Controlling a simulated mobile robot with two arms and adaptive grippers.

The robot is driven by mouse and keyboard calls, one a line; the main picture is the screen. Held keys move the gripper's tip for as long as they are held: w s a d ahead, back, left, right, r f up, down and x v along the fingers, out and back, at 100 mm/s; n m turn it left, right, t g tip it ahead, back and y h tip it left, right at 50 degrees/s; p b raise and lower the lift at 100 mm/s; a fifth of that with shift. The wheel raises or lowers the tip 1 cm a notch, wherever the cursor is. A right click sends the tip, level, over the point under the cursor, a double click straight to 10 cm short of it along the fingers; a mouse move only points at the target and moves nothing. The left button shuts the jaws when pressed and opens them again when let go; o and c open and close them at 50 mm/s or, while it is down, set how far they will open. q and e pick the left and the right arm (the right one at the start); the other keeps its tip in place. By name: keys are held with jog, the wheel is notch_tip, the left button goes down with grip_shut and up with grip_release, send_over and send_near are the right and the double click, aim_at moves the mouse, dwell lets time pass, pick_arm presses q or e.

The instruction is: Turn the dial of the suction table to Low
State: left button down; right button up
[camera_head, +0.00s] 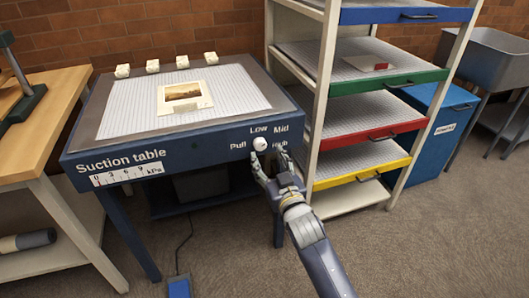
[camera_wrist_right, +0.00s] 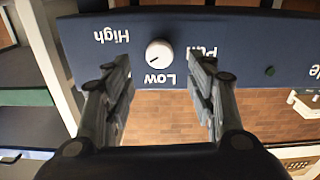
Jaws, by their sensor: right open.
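The suction table (camera_head: 190,150) stands at the centre left with a blue front panel. Its white round dial (camera_head: 261,144) sits at the panel's right, with labels around it reading Low, Mid and others partly covered. The right wrist view shows the dial (camera_wrist_right: 159,53) upside down, with a small dark mark towards its lower left; its exact setting is hard to tell. My right gripper (camera_head: 268,161) is open in front of the panel. In the wrist view its fingers (camera_wrist_right: 159,66) appear either side of the dial, with gaps; contact is not visible. My left gripper is out of view.
A picture (camera_head: 185,96) lies on the table's perforated top, with several small white blocks behind it. A shelf rack (camera_head: 318,95) with coloured trays stands close on the right. A wooden bench (camera_head: 58,110) is at left. A blue pedal (camera_head: 179,287) lies on the floor.

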aim_at(261, 146)
jog(key=shift+b+x, duration=0.5)
jog(key=shift+x, duration=2.2)
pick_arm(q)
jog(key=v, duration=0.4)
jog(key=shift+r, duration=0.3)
pick_arm(e)
jog(key=shift+c, duration=0.2)
jog(key=c, duration=1)
